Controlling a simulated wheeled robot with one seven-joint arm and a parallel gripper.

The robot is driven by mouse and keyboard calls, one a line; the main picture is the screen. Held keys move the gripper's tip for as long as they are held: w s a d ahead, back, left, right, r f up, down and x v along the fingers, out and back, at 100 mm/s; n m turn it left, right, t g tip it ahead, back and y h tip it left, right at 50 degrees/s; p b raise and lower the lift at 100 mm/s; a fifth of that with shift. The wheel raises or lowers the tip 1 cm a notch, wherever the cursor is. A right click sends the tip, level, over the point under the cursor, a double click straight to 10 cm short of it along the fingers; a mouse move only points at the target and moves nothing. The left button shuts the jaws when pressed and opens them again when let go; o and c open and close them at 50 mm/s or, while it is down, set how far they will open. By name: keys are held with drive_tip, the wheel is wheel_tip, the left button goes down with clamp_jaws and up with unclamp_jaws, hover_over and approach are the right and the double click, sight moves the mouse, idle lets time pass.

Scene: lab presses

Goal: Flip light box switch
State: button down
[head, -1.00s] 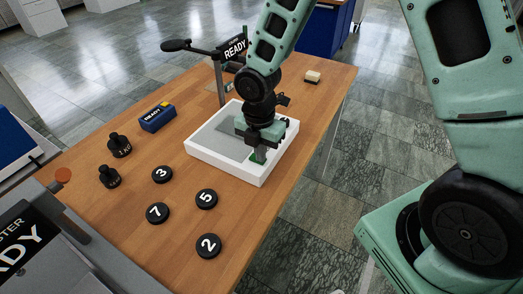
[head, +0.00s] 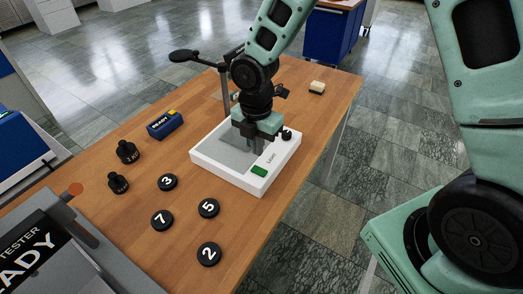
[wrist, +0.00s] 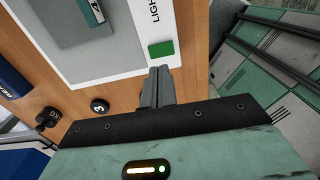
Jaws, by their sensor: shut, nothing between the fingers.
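The light box is a white-framed box (head: 225,174) with a grey panel, lying on the wooden table. Its green switch (head: 259,171) sits at the near right corner, beside the word LIGHT; it also shows in the wrist view (wrist: 161,48). Which way the switch is tipped I cannot tell. My gripper (head: 247,136) is over the box, beyond the switch in the head view and apart from it. Its fingers (wrist: 157,85) are shut and empty, pointing toward the switch's side in the wrist view.
Several numbered black discs (head: 209,208), two black weights (head: 127,152) and a blue READY box (head: 164,125) lie to the left. A stand (head: 224,90) rises behind. A small pale block (head: 317,87) sits at the far right.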

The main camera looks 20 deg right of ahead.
wheel_tip(320, 180, up, 8)
hover_over(262, 173)
drive_tip(key=w, duration=0.1)
drive_tip(key=shift+w+a+f, duration=0.15)
drive_tip(key=shift+a+f, duration=0.05)
drive_tip(key=shift+a, duration=0.2)
drive_tip(key=shift+r, duration=0.1)
drive_tip(key=s+p, duration=0.1)
drive_tip(key=p, duration=0.3)
drive_tip(key=shift+s+d+p, duration=0.1)
drive_tip(key=shift+d+p, duration=0.25)
drive_tip(key=shift+d, duration=0.05)
drive_tip(key=shift+f, duration=0.25)
wheel_tip(262, 173, down, 14)
drive_tip(key=shift+r+p, duration=0.15)
drive_tip(key=shift+p, duration=1.05)
